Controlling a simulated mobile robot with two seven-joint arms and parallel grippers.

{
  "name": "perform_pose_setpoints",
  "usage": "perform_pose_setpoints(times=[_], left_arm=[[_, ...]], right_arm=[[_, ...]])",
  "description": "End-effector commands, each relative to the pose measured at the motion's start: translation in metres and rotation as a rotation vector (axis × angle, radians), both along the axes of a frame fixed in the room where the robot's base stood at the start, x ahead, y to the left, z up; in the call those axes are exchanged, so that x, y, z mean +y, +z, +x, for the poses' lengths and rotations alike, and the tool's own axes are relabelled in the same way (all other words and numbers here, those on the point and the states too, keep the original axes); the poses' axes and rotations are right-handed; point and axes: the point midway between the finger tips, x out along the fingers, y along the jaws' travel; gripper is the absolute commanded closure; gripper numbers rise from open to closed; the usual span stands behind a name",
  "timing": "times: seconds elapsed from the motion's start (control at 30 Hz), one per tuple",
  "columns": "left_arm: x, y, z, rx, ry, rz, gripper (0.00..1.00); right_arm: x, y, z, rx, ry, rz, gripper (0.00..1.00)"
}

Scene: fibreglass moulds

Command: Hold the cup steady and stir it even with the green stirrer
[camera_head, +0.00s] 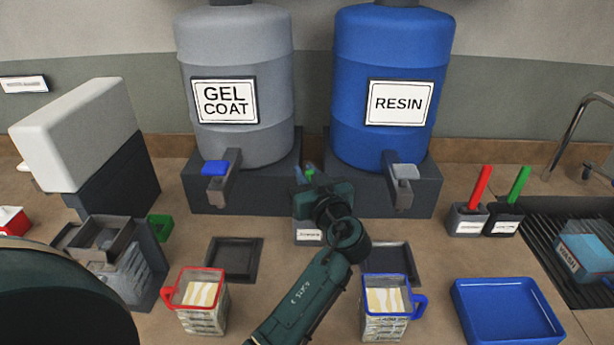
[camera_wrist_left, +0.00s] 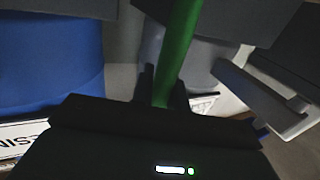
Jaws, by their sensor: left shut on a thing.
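My left gripper (camera_head: 312,185) is at the back middle of the counter, between the two dispensers. In the left wrist view its fingers (camera_wrist_left: 163,92) are shut on a green stirrer (camera_wrist_left: 178,45). In the head view only a bit of green (camera_head: 309,172) shows behind the gripper. A small grey holder (camera_head: 308,232) with a label stands under the gripper. A clear cup with a red rim and handle (camera_head: 201,308) and one with a blue rim and handle (camera_head: 386,312) stand at the front. Both hold streaky cream stuff. My right gripper is not in view.
The grey GEL COAT drum (camera_head: 240,60) and blue RESIN drum (camera_head: 388,60) stand behind. Dark square pads (camera_head: 233,260) lie before them. Holders with a red stick (camera_head: 479,187) and another green stick (camera_head: 518,187), a blue tray (camera_head: 508,315) and a sink rack (camera_head: 550,240) are right.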

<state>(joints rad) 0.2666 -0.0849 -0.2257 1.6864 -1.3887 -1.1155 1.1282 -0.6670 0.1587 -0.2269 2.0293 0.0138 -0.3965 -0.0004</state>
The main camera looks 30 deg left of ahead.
Motion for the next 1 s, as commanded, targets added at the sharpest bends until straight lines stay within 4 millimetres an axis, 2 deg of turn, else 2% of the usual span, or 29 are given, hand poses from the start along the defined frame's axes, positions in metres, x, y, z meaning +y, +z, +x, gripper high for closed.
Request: perform_pose_setpoints(times=[0.03, 0.53, 1.0], left_arm=[[0.000, 0.007, 0.000, -0.002, 0.000, -0.001, 1.00], [0.000, 0.048, 0.000, -0.002, -0.001, -0.002, 1.00], [0.000, 0.083, 0.000, -0.004, 0.000, -0.003, 1.00]], right_arm=[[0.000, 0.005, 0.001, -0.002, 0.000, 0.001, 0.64], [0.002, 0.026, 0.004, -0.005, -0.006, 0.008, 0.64], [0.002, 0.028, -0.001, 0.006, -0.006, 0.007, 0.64]])
